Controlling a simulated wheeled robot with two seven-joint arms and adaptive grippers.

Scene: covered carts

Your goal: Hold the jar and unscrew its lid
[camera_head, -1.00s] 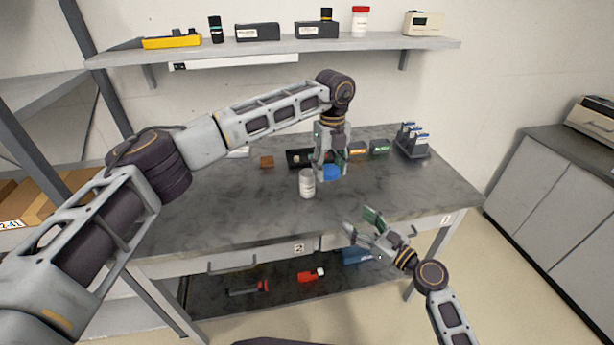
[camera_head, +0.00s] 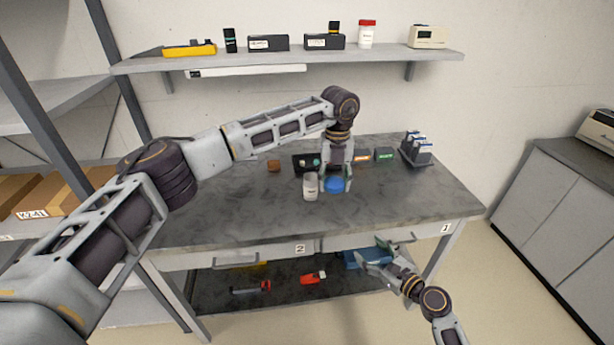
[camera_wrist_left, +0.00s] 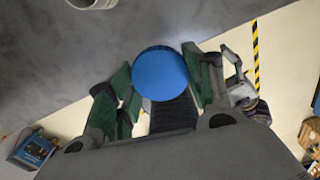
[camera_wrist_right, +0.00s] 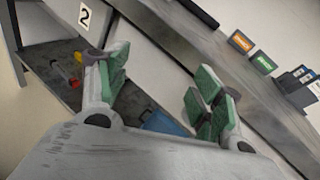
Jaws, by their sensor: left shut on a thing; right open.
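My left gripper (camera_head: 335,180) points down over the table and is shut on a round blue lid (camera_head: 334,185). In the left wrist view the lid (camera_wrist_left: 160,73) is a blue disc between the green finger pads. A pale grey jar (camera_head: 311,188) stands upright on the table just left of the lid, apart from it, and no lid shows on it. Only a bit of the jar (camera_wrist_left: 95,3) shows at the top of the left wrist view. My right gripper (camera_head: 378,256) is open and empty in front of the table's front edge; its spread fingers show in the right wrist view (camera_wrist_right: 158,95).
Behind the jar are a black tray (camera_head: 304,163), a brown block (camera_head: 273,166), small orange-labelled (camera_head: 362,155) and green-labelled boxes (camera_head: 384,154), and a rack (camera_head: 416,150). The table's left half (camera_head: 220,210) is clear. Red tools (camera_head: 312,277) lie on the lower shelf.

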